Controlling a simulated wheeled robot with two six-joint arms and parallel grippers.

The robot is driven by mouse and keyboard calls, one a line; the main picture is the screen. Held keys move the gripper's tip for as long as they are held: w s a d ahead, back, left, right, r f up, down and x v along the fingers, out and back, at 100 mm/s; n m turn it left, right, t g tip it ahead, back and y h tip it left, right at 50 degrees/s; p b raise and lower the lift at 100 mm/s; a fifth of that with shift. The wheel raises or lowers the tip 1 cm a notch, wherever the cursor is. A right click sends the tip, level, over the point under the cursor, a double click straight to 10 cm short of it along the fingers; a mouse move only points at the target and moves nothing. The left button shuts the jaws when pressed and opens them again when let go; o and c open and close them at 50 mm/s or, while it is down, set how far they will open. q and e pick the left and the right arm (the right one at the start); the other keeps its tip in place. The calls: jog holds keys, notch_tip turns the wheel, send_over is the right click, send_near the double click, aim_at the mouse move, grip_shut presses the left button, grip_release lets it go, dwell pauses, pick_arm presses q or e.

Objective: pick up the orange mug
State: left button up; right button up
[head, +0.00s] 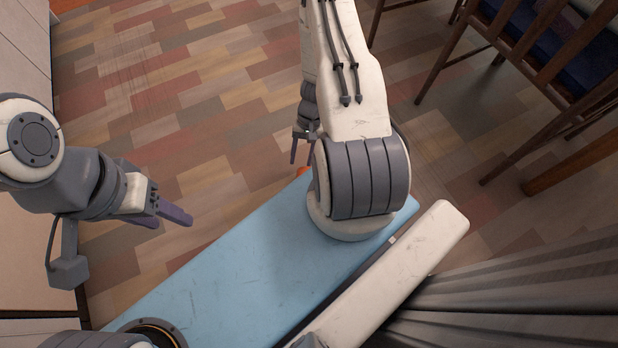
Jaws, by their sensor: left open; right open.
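A small patch of orange (302,171), which may be the orange mug, shows at the far edge of my blue base. Most of it is hidden behind my base and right arm, so its shape and handle cannot be made out. My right gripper (302,158) points down just above and beside the orange patch. Its fingers are apart, with one partly hidden by the arm; nothing is seen between them. My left gripper (173,222) is open and empty at the left, above the floor and well away from the orange patch.
Wooden chairs (535,70) with dark blue seats stand at the upper right. Pale cabinet fronts (22,50) line the left edge. The patchwork wooden floor (190,90) is clear between them at the upper left.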

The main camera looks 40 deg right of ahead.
aim_at(299, 169)
jog(key=b+x, duration=0.2)
jog(key=x, duration=0.2)
jog(key=shift+f, duration=0.2)
jog(key=shift+r, duration=0.1)
grip_shut()
dwell(1.1)
